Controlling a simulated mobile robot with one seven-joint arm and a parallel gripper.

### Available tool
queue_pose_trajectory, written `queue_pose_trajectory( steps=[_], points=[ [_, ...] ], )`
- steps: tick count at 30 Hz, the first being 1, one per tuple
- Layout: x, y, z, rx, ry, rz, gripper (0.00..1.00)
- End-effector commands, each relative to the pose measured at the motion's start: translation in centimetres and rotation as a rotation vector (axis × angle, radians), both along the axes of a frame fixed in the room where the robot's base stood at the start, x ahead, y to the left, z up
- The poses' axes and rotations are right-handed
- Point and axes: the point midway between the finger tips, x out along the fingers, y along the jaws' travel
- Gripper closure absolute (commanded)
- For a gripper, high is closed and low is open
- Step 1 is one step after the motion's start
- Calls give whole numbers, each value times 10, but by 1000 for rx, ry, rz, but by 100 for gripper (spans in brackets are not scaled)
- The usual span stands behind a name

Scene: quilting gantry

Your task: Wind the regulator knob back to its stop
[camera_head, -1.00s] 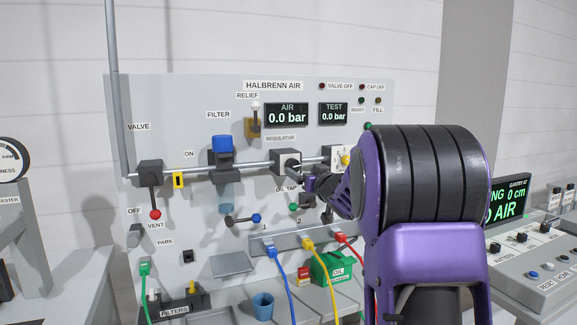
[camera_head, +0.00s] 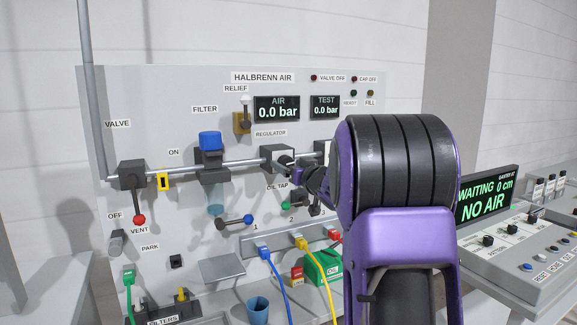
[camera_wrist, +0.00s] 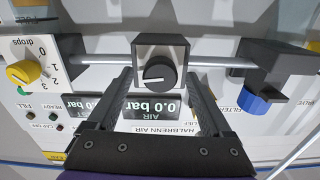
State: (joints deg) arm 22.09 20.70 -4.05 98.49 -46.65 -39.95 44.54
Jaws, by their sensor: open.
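The regulator knob (camera_wrist: 159,73) is a round dark knob with a pale pointer line, on the face of a dark square regulator block (camera_wrist: 174,42) set in a pipe. In the wrist view it sits just beyond and between the fingertips of my open gripper (camera_wrist: 165,84); I cannot tell whether the fingers touch it. In the head view the regulator block (camera_head: 277,154) is under the REGULATOR label, and my gripper (camera_head: 288,164) is in front of it, partly hiding the knob. The AIR display (camera_head: 277,108) reads 0.0 bar.
The filter with its blue cap (camera_head: 210,141) and the valve with a red-tipped lever (camera_head: 139,219) are left along the pipe. A drops dial with a yellow knob (camera_wrist: 21,73) is close beside the regulator. The oil tap (camera_head: 286,206) and colored hoses (camera_head: 283,275) are below.

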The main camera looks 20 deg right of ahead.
Motion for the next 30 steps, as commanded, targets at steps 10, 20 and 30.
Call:
queue_pose_trajectory(
  steps=[10, 20, 30],
  points=[
    [0, 0, 0, 0, 0, 0, 70],
    [0, 0, 0, -6, 0, 0, 100],
    [0, 0, -2, -139, -6, -1, 100]
  ],
)
